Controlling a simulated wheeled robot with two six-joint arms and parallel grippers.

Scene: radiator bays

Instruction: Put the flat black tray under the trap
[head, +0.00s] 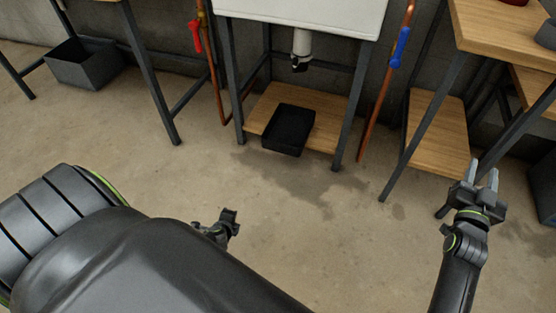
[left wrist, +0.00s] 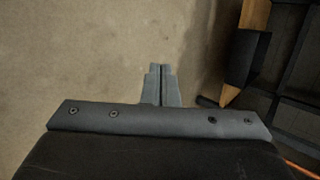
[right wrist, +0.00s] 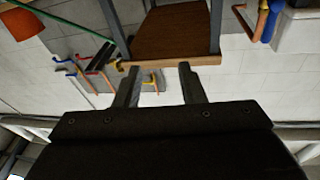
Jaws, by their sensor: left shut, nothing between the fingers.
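The flat black tray (head: 289,128) lies on the low wooden shelf (head: 332,128) of the sink stand, at its front edge. The white and black trap (head: 301,46) hangs below the white sink (head: 318,14), above and behind the tray in the picture. My left gripper (head: 230,222) is low in the head view, in front of the stand and apart from the tray. Its fingers (left wrist: 162,84) are together and empty in the left wrist view. My right gripper (head: 482,177) is open and empty at the right; its spread fingers show in the right wrist view (right wrist: 157,85).
A grey bin (head: 85,63) sits under the left table. Copper pipes with a red valve (head: 194,36) and a blue valve (head: 400,46) flank the sink. A wooden bench (head: 500,30) stands at the right. Damp patches mark the otherwise clear floor before the stand.

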